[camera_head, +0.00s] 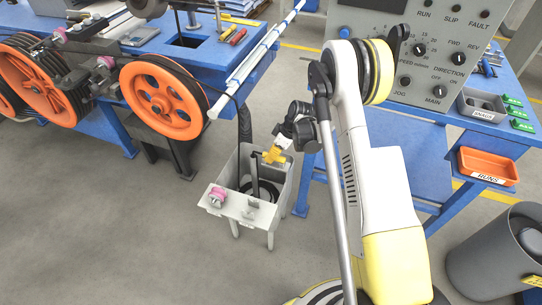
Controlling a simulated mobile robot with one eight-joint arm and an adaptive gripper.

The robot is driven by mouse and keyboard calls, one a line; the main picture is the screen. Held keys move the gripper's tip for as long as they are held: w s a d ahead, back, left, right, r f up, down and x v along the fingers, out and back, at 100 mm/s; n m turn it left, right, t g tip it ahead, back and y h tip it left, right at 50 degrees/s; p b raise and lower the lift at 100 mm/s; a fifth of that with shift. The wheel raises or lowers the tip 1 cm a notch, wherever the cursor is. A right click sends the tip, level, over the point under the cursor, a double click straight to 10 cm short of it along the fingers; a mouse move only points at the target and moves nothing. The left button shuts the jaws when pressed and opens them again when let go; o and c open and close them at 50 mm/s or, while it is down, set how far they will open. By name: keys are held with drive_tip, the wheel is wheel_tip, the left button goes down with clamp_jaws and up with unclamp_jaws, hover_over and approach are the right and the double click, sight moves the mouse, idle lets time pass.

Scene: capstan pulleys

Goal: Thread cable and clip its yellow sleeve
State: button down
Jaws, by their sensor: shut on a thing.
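My gripper (277,150) is low in the middle of the view, just above a grey open bin (281,188). It is shut at a small yellow piece, which looks like the cable's yellow sleeve (271,156). The fingers are too small to make out well. A black cable (246,128) hangs down into the bin beside the gripper, and dark coils show inside. Orange spoked pulleys stand at the left: a near one (160,97) and a larger one (36,82) farther left. A pink-topped fitting (217,194) sits on the bin's front ledge. I cannot make out a clip for certain.
A blue bench (205,52) carries the pulleys, and a white-and-blue rail (254,60) slants past its right edge. A grey control panel (411,50) and an orange tray (487,167) are at the right. A dark grey bin (490,255) stands lower right. The lower-left floor is clear.

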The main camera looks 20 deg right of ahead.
drive_tip(key=c, duration=1.3)
unclamp_jaws()
drive_tip(key=shift+r, duration=0.1)
drive_tip(key=v, duration=1.2)
